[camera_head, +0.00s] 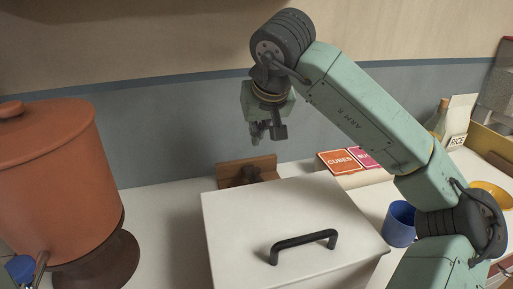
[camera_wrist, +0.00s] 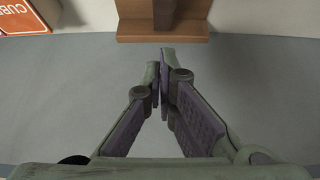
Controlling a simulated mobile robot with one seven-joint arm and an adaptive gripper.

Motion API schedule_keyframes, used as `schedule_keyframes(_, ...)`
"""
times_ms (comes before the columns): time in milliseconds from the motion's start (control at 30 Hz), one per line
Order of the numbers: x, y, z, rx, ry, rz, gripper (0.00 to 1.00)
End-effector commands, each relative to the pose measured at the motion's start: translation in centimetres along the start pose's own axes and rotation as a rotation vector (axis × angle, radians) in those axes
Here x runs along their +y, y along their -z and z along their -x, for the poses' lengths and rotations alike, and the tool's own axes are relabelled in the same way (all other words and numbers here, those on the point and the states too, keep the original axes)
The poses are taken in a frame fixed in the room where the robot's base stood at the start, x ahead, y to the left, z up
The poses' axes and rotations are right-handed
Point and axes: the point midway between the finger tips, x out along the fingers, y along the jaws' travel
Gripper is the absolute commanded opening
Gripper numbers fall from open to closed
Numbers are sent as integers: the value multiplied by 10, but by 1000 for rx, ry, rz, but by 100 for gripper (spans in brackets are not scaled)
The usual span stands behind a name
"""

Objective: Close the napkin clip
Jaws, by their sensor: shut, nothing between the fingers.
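A brown wooden holder (camera_head: 236,168) stands on the counter near the back wall, behind the white box. A dark brown piece (camera_head: 253,173) sits on it; I take the two together to be the napkin clip. Its lower part is hidden by the box, and I cannot tell how far the clip is open. In the wrist view the wooden holder (camera_wrist: 135,31) and its darker piece (camera_wrist: 166,12) are at the top edge, partly cut off. My gripper (camera_head: 264,138) is above the holder, apart from it, pointing down. Its fingertips (camera_wrist: 161,56) are together and empty.
A white box (camera_head: 290,215) with a black handle (camera_head: 303,243) fills the front middle. A large orange-brown pot (camera_head: 50,160) stands left. Cartons (camera_head: 340,162), a blue cup (camera_head: 399,224) and a yellow bowl (camera_head: 492,192) are right. The wall (camera_head: 160,140) is close behind.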

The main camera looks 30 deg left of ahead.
Motion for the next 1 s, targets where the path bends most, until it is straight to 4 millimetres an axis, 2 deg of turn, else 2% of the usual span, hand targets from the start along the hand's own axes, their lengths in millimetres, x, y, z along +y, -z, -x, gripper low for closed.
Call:
schedule_keyframes(100,-1,1,-24,-4,4,0,0)
schedule_keyframes(333,0,-20,-45,-1,2,0,0)
schedule_keyframes(1000,1,-33,-57,20,-3,-1,0)
